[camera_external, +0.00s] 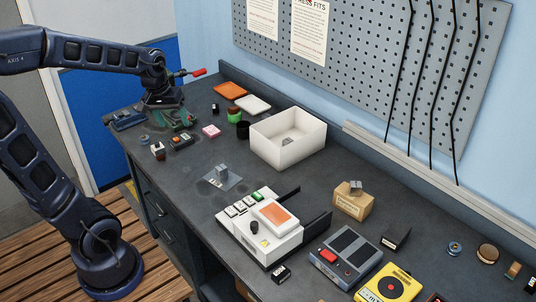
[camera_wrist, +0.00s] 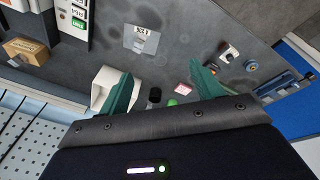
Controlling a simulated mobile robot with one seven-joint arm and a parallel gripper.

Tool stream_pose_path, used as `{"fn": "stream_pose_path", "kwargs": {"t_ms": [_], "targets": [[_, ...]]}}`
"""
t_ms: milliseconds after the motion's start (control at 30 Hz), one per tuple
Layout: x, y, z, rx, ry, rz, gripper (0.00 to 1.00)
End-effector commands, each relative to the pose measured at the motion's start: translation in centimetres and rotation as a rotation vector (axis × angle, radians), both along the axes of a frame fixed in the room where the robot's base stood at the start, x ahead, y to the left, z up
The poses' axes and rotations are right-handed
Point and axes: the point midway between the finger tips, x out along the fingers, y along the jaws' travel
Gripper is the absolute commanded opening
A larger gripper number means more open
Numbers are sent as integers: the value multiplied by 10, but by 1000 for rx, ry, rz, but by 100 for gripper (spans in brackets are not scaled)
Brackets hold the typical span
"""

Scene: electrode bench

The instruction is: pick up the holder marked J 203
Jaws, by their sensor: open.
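The holder marked J 203 (camera_wrist: 141,40) shows in the upper middle of the wrist view as a small grey piece with an upside-down label. In the external view the holder (camera_external: 221,175) looks like a small grey block, lying on or joined to a flat grey plate on the bench. My gripper (camera_external: 182,121) is over the far left part of the bench, well away from the holder, to its upper left. Its two green fingers in the wrist view (camera_wrist: 162,84) are spread apart with nothing between them.
A white open bin (camera_external: 289,138) stands right of my gripper. A white device with an orange screen (camera_external: 260,226) sits just in front of the holder. A pink block (camera_external: 211,131) and dark and green cylinders (camera_external: 234,116) lie near my gripper. The bench around the holder is clear.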

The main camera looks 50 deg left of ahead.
Motion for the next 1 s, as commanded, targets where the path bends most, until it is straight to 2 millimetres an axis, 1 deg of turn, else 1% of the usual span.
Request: {"fn": "stream_pose_path", "kwargs": {"t_ms": [33, 100, 167, 333, 500, 600, 700, 833, 900, 1000], "targets": [[6, 15, -9, -11, 18, 52, 65], [13, 34, -18, -24, 35, 122, 65], [17, 50, -27, -35, 51, 183, 65], [26, 98, -55, -61, 93, 356, 65], [27, 148, -87, -80, 137, 528, 65], [23, 176, -107, -86, 161, 625, 65], [19, 199, -123, -90, 182, 704, 65], [14, 220, -138, -92, 198, 776, 65], [12, 225, -142, -92, 203, 796, 65], [11, 229, -148, -93, 206, 810, 65]]}}
